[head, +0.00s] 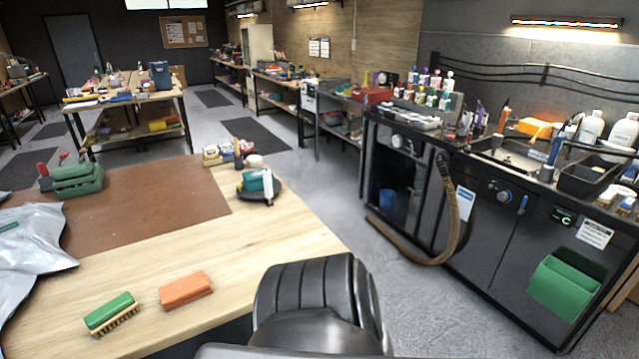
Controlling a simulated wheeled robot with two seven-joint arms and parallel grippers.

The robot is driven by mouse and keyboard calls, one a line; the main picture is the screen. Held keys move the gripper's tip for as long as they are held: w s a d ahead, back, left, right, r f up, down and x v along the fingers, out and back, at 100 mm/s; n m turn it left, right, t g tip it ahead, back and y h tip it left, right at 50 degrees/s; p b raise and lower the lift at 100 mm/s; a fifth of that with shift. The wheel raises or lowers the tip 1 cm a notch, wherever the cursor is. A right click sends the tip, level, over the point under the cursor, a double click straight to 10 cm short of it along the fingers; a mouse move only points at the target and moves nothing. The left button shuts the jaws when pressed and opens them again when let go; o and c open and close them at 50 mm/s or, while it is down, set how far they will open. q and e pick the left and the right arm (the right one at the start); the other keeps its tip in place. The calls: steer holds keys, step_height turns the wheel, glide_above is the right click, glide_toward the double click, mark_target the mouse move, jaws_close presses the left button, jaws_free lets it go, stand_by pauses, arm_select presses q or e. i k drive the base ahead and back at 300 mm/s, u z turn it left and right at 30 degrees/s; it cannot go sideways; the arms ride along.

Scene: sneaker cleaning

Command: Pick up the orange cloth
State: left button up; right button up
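An orange cloth (537,127) lies at the back of the black workbench on the right, behind the sink (507,153). It looks bunched and partly draped, and bottles and tools stand close around it. An orange block (186,290), like a sponge or folded pad, lies on the near wooden table beside a green-backed brush (111,314). Neither of my grippers shows in the head view.
White bottles (591,128) and a black bin (590,178) crowd the workbench's right end. A hose (452,205) hangs to the floor. Grey floor (320,190) between table and workbench is open.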

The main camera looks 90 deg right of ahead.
mark_target(192, 288)
steer(key=z, duration=1.7)
